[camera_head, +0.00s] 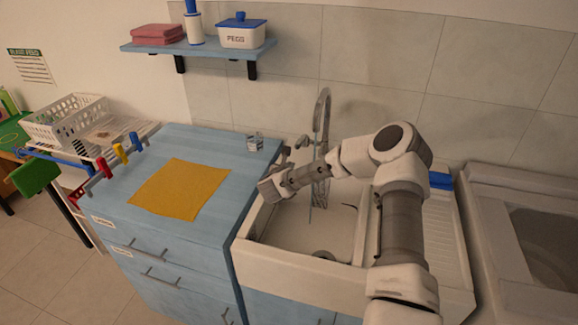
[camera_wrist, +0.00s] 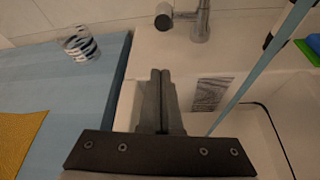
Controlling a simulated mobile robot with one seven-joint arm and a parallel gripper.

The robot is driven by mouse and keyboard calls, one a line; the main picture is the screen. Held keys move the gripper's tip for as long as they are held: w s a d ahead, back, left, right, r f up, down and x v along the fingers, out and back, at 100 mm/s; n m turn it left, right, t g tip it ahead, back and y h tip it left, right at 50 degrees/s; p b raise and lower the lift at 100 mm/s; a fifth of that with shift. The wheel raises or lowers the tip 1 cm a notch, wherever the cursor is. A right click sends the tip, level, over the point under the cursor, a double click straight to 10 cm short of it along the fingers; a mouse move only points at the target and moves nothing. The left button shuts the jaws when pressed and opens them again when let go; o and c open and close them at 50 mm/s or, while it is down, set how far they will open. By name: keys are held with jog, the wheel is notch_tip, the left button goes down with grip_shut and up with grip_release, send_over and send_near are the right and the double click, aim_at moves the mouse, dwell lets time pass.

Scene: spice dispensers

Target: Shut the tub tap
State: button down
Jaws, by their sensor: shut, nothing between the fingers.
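The tub tap is a tall curved grey spout (camera_head: 323,110) at the back of the white tub (camera_head: 290,250). Its lever or knob (camera_head: 302,142) sticks out to the left near the base. In the wrist view the tap's base (camera_wrist: 201,22) and the round end of the knob (camera_wrist: 164,20) show at the top. A thin bluish stream (camera_wrist: 262,68) runs down into the tub. My gripper (camera_head: 266,189) is over the tub's left edge, in front of the knob. In the wrist view its fingers (camera_wrist: 160,72) are together and empty, pointing toward the knob, apart from it.
A blue counter (camera_head: 215,150) with a yellow cloth (camera_head: 180,187) and a patterned glass (camera_head: 255,141) adjoins the tub on the left. A shelf (camera_head: 200,46) hangs above. A blue item (camera_head: 440,181) and a green one (camera_wrist: 308,52) lie right of the tap.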

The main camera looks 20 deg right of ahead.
aim_at(301, 141)
jog(key=x, duration=0.6)
jog(key=shift+s+d+r+p, duration=0.15)
jog(key=shift+r+p, duration=0.35)
jog(key=shift+r, duration=0.5)
jog(key=shift+w+d+r+p, duration=0.1)
jog(key=shift+d+r+p, duration=0.3)
jog(key=shift+r, duration=0.6)
jog(key=shift+a+r, duration=0.1)
